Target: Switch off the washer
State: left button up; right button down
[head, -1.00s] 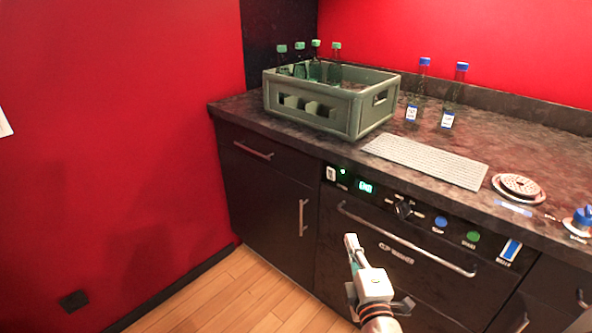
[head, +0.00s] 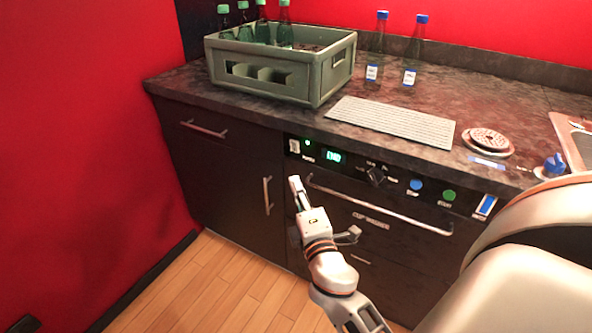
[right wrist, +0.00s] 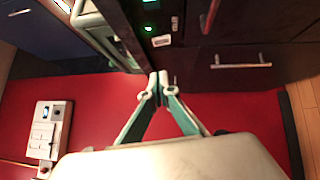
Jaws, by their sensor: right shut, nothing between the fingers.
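The cup washer (head: 352,205) is a dark front built under the counter, with a control panel along its top. At the panel's left end is a pale power switch (head: 294,147), with a lit green light (head: 308,143) and a lit green display (head: 334,157) to its right. My right gripper (head: 295,183) is shut and empty, its tips a little below the power switch in the head view. In the right wrist view the shut fingertips (right wrist: 159,80) are near the panel, where the green light (right wrist: 148,28) glows. I cannot tell if they touch anything. My left gripper is out of view.
The panel also has a black knob (head: 376,175), a blue button (head: 416,185), a green button (head: 449,195) and a blue-white switch (head: 486,205). A handle bar (head: 380,205) crosses below them. A green crate (head: 290,75) with bottles stands on the counter (head: 180,83).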

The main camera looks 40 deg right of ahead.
jog(key=p, duration=0.1)
send_near(291, 143)
jog(key=w+a, duration=0.1)
jog(key=w, duration=0.3)
jog(key=d, duration=0.1)
jog(key=w+d, duration=0.1)
jog(key=d, duration=0.1)
jog(key=shift+w+r+p, duration=0.25)
jog(key=shift+r+p, duration=0.1)
jog(key=shift+p, duration=0.05)
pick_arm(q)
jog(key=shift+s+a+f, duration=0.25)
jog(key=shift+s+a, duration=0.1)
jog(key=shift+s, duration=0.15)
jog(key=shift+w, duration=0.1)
